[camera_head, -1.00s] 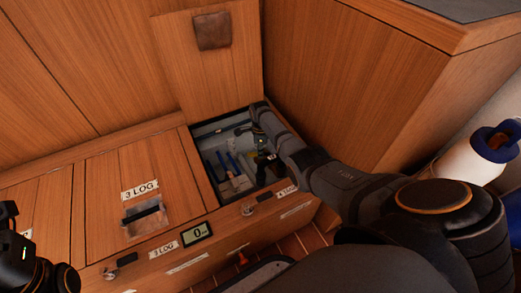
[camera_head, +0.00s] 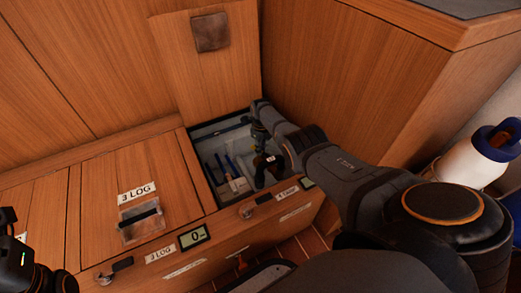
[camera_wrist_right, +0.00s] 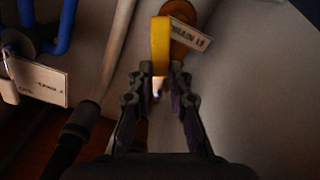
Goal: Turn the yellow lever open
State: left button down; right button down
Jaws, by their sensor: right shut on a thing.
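The yellow lever (camera_wrist_right: 160,45) stands upright in the right wrist view, in front of a round orange-brown fitting (camera_wrist_right: 184,28). A tag reading roughly "DRAIN 13" (camera_wrist_right: 189,36) hangs beside it. My right gripper (camera_wrist_right: 160,82) is shut on the lower end of the lever, one finger on each side.
Blue-handled items (camera_head: 229,165) stand in the locker, left of my right gripper. The wrist view shows a blue handle (camera_wrist_right: 65,22), a tagged fitting (camera_wrist_right: 38,82) and a grey pipe (camera_wrist_right: 112,55) to the left. The raised lid (camera_head: 205,75) stands behind the opening.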

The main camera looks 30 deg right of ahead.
dwell(0.3)
jog(key=c, duration=1.2)
grip_release()
notch_tip(320, 180, up, 12)
